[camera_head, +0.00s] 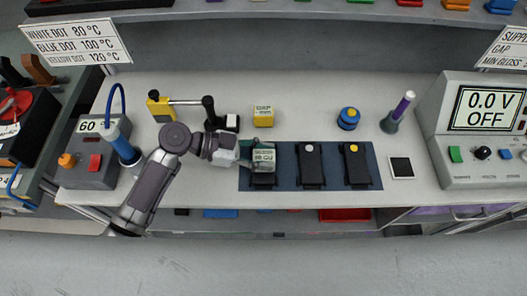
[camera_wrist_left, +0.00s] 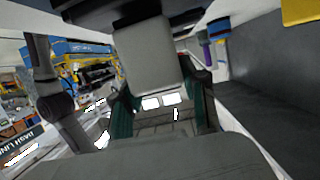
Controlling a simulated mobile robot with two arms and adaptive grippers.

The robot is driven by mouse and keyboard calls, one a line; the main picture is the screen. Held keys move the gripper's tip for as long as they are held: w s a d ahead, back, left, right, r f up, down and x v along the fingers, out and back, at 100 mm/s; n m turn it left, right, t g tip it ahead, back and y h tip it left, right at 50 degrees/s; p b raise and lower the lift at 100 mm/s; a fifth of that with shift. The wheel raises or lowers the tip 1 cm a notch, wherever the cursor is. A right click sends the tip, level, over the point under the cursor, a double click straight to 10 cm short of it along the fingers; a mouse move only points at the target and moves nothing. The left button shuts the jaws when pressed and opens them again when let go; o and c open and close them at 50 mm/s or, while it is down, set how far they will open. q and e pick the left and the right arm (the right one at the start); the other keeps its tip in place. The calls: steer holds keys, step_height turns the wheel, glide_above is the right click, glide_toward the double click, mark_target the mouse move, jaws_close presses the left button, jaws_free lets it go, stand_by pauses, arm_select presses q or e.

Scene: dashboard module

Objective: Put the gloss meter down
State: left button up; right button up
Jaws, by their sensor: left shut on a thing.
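The gloss meter (camera_head: 264,158) is a small grey-green block with a lit reading ending in GU. My left gripper (camera_head: 250,154) reaches it from the left and is shut on it. The meter is over the leftmost of three dark panels (camera_head: 263,181) on a blue mat (camera_head: 333,163) and hides most of that panel. I cannot tell whether it touches the panel. In the left wrist view the teal-edged fingers (camera_wrist_left: 163,112) show close up, and the held part is hard to make out. My right gripper is not in view.
A yellow gap gauge (camera_head: 263,116) stands just behind the mat. The middle panel (camera_head: 311,165) and right panel (camera_head: 356,165) lie beside the meter. A black square tile (camera_head: 401,167) is right of the mat.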

mark_target(257, 156)
arm_select(q)
steer(key=shift+f, duration=0.2)
steer(key=o, duration=0.8)
steer(key=shift+f, duration=0.15)
steer(key=o, duration=0.4)
steer(key=shift+o, duration=0.2)
steer(key=shift+r, duration=0.25)
steer(key=b+v, duration=0.1)
steer(key=v, duration=0.2)
steer(key=b+v, duration=0.1)
steer(key=v, duration=0.2)
steer(key=shift+a+f+b, duration=0.2)
steer(key=shift+a+b, duration=0.05)
steer(key=shift+b, duration=0.15)
steer(key=shift+a+r, duration=0.35)
steer(key=shift+a, duration=0.15)
